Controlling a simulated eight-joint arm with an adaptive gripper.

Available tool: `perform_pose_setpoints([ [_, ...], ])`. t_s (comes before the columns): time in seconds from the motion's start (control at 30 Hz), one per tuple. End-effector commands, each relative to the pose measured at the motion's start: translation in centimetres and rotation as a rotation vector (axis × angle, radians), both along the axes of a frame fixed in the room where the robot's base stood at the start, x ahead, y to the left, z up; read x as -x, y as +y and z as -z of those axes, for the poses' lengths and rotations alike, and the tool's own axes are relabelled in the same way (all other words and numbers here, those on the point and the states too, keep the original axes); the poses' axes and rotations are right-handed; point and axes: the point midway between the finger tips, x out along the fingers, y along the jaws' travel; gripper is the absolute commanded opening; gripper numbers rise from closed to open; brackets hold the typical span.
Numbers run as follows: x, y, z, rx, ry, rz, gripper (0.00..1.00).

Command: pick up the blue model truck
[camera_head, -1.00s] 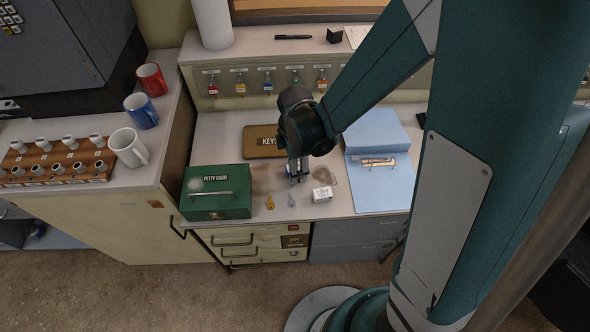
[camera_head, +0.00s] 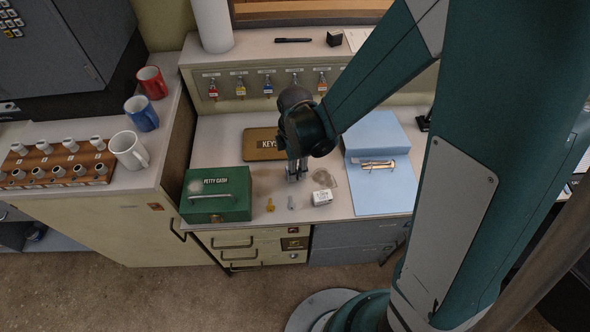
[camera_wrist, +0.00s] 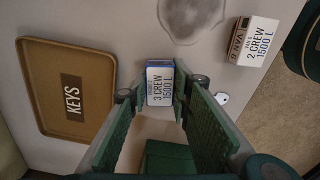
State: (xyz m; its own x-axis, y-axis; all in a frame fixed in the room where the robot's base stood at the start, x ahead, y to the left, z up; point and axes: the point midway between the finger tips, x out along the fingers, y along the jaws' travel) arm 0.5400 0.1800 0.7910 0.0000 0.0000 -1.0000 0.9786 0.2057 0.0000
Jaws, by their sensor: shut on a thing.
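The blue model truck (camera_wrist: 160,86) shows in the wrist view as a small block with blue edges and a white label reading "3 CREW 1500 L". It sits between the two green fingers of my gripper (camera_wrist: 162,92), which are shut on it. In the head view my gripper (camera_head: 296,175) points down, low over the counter in front of the "KEYS" tray. The truck is mostly hidden by the fingers there. I cannot tell whether it touches the counter.
The brown KEYS tray (camera_head: 264,143) lies behind my gripper. The green petty cash box (camera_head: 216,194) stands to the left, a white-labelled van model (camera_head: 322,197) close to the right. Yellow (camera_head: 270,205) and grey (camera_head: 291,202) tags lie in front.

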Motion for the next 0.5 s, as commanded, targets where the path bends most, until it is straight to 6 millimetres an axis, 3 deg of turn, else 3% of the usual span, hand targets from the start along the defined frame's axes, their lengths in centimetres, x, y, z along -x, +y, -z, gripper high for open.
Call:
perform_pose_setpoints([
  [0.5,0.0,0.0,-6.0,0.000,0.000,0.000,0.09],
])
